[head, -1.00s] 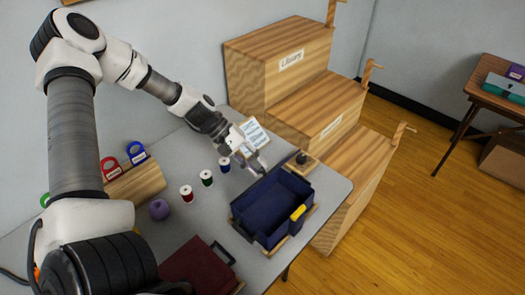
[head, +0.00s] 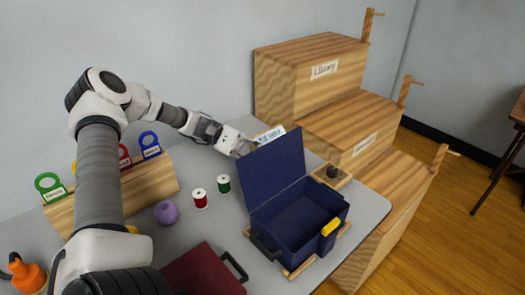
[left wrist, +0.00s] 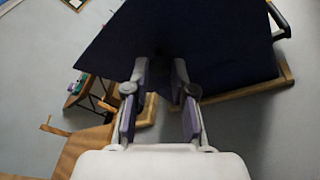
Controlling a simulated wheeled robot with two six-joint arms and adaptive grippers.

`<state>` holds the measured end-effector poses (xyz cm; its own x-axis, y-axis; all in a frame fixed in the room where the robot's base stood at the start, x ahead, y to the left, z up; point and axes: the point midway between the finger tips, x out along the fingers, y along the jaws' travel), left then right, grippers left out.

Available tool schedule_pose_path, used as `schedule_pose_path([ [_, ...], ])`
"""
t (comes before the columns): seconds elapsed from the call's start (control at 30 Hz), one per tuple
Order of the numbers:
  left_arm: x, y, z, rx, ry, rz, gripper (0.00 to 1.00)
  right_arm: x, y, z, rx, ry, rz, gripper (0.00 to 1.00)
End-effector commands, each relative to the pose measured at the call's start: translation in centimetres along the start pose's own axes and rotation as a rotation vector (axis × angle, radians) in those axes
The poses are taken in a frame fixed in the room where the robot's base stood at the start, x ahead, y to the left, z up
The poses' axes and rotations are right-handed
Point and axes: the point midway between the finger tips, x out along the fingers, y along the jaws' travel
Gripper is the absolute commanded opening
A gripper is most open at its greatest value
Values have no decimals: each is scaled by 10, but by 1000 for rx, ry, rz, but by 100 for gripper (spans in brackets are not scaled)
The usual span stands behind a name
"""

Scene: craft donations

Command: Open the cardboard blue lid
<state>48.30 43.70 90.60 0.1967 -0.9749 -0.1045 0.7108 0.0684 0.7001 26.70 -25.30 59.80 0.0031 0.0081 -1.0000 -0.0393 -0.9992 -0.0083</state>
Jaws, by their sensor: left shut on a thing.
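The dark blue box (head: 300,222) stands on the grey table with its inside showing and a yellow latch (head: 330,227) on its right side. Its blue lid (head: 277,168) stands raised as a broad panel along the back left side, leaning slightly. My left gripper (head: 243,149) is at the lid's top left edge, partly hidden behind it. In the left wrist view the lid (left wrist: 215,40) fills the upper middle, and the fingers of my left gripper (left wrist: 160,92) are shut on its edge. My right gripper is in no view.
Red (head: 200,199) and green (head: 223,184) spools and a purple ball (head: 166,212) stand left of the box. A maroon case (head: 205,272) lies in front. Wooden stepped boxes (head: 345,120) stand close behind and right.

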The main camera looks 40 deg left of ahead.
Motion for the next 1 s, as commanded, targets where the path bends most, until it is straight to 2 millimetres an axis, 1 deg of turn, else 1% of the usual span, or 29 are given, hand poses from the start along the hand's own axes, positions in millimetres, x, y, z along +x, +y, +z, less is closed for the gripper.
schedule_pose_path([
  [0.03,0,-6,-4,-6,6,-10,0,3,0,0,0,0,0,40],
  [0.57,0,-8,-6,-8,7,-11,0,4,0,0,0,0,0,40],
  [0.6,0,-8,-6,-8,7,-11,27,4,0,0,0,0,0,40],
  [0.67,0,-8,-6,-8,7,-10,48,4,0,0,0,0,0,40],
  [0.7,0,-7,-6,-7,6,-10,51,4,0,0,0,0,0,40],
  [1.0,-2,-4,-4,-3,4,-6,51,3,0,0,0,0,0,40],
])
